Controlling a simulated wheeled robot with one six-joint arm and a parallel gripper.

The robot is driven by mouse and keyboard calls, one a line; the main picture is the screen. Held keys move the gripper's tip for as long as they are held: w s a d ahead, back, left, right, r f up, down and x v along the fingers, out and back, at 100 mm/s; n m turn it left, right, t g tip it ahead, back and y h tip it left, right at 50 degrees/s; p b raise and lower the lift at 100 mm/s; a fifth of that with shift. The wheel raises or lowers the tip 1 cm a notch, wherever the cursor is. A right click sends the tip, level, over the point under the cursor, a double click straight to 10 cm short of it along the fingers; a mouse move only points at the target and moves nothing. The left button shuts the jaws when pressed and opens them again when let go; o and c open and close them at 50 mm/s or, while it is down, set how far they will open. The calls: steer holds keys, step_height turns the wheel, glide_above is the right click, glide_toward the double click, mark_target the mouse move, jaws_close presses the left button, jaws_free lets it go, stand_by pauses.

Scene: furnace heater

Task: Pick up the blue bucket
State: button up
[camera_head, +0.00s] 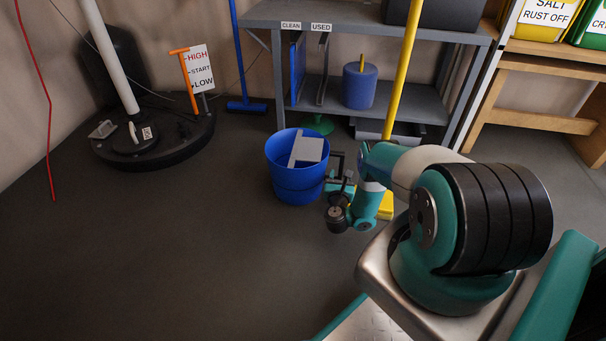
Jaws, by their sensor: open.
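The blue bucket (296,182) stands upright on the dark floor, in the middle of the head view, in front of the grey shelf. A light grey, flat-sided object (309,149) shows at its mouth; I cannot tell what it is. My gripper (334,172) is at the right side of the bucket, close to its rim. It is open, with nothing seen between the jaws. I cannot tell whether it touches the bucket. My arm hides part of the floor to the right.
A grey shelf (262,16) with a blue container (359,86) stands behind. A yellow-handled tool (402,70) is upright behind my arm. A blue broom (246,106) leans at the wall. A round black heater base (150,150) is at the left. The floor at front left is clear.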

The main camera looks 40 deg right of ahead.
mark_target(341, 172)
steer(key=w+d+b, duration=0.1)
steer(key=b, duration=0.1)
steer(key=w+d+f+b, duration=0.1)
steer(key=b, duration=0.2)
steer(key=shift+d, duration=0.2)
steer(key=shift+w+d+r+b, duration=0.35)
steer(key=shift+r+b, duration=0.1)
steer(key=shift+b, duration=0.35)
jaws_close()
